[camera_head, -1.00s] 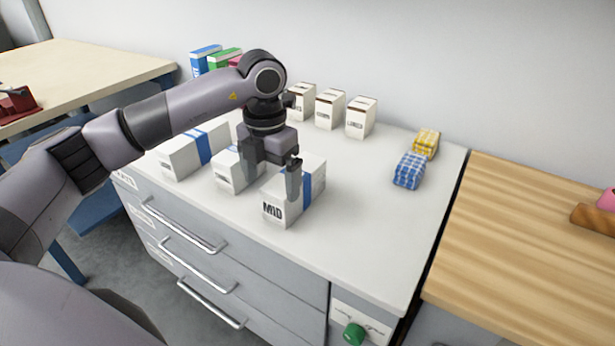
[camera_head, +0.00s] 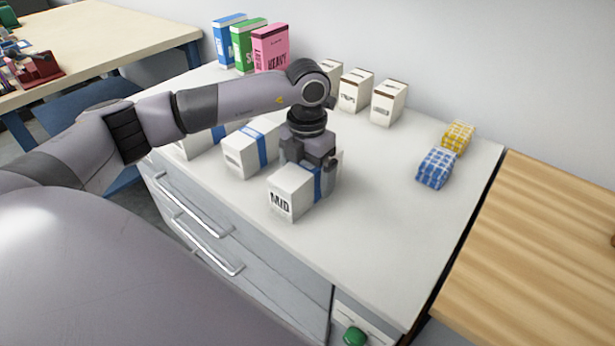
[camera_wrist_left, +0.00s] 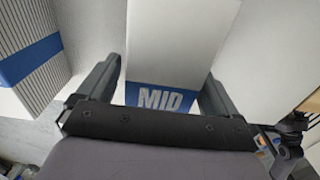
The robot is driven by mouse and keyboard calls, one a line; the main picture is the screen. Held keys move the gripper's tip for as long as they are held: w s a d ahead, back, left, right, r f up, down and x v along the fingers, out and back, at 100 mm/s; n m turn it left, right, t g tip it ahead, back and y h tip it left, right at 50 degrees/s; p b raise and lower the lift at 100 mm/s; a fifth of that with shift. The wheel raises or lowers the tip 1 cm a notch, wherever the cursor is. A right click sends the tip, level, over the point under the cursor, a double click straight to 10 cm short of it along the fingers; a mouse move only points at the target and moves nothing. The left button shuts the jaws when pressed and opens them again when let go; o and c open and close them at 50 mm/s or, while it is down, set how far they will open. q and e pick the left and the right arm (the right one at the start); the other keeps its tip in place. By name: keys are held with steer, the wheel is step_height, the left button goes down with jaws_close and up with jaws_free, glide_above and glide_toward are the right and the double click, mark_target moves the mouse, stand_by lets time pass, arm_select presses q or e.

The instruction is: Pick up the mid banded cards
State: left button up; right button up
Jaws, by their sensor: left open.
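The mid banded cards are a white block with a blue band and the word MID (camera_head: 289,196), lying on the white counter near its front edge. In the left wrist view the block (camera_wrist_left: 172,45) shows a white top and a blue band with MID on it. My left gripper (camera_head: 312,185) points down over the block, its fingers astride it at the blue band. In the left wrist view the open fingers (camera_wrist_left: 165,90) stand on either side of the block, with gaps that look small. Whether they touch it I cannot tell. My right gripper is not in view.
Another banded white block (camera_head: 245,152) stands close to the left, with one more partly behind my arm. White boxes (camera_head: 389,103) and blue, green and pink boxes (camera_head: 270,48) stand at the back. Blue (camera_head: 437,169) and yellow (camera_head: 458,137) checked bundles lie right. The counter's right front is clear.

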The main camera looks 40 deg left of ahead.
arm_select(q)
steer(key=shift+f, duration=0.25)
steer(key=c, duration=1.3)
steer(key=shift+r, duration=0.1)
